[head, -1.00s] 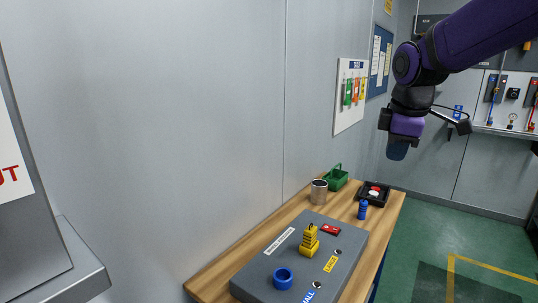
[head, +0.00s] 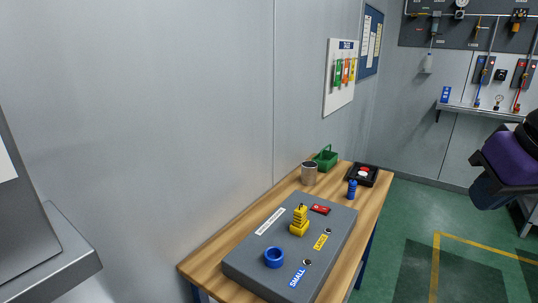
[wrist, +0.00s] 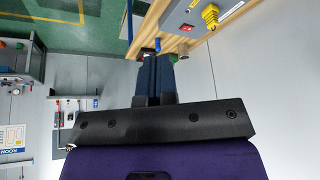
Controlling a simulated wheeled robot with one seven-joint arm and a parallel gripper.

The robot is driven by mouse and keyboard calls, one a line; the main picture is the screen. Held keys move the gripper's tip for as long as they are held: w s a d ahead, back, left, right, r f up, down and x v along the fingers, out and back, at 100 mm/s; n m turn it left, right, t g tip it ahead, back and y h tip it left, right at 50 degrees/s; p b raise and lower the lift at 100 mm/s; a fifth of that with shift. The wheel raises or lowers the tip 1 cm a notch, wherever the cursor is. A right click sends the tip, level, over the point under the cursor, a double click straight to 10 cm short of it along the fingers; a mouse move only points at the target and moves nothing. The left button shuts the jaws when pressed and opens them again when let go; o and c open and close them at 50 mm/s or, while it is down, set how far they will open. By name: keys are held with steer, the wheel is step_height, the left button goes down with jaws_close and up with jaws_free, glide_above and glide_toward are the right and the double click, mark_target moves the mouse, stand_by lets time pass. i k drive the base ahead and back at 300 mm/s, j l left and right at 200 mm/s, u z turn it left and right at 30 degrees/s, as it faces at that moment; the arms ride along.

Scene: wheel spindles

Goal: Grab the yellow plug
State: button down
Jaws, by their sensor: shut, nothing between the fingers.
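The yellow plug (head: 299,222) stands upright on the grey panel box (head: 250,262) on the wooden table, with a ribbed body and a wider base. It also shows in the wrist view (wrist: 210,15) near the top edge, apart from my gripper. My gripper (head: 485,195) is at the right edge of the head view, well to the right of the table and away from the plug. In the wrist view its dark fingers (wrist: 155,68) are together, with nothing held.
A blue ring (head: 274,258) sits on the box in front of the plug. A metal cup (head: 309,174), a green basket (head: 326,159), a blue bottle (head: 352,190) and a black tray (head: 373,179) stand behind the box. Open green floor (head: 410,240) lies right of the table.

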mark_target(300, 214)
steer(key=i+l+u, duration=0.15)
steer(key=u, duration=0.2)
steer(key=i+l+u, duration=0.15)
steer(key=l+u, duration=0.55)
steer(key=i+j, duration=0.05)
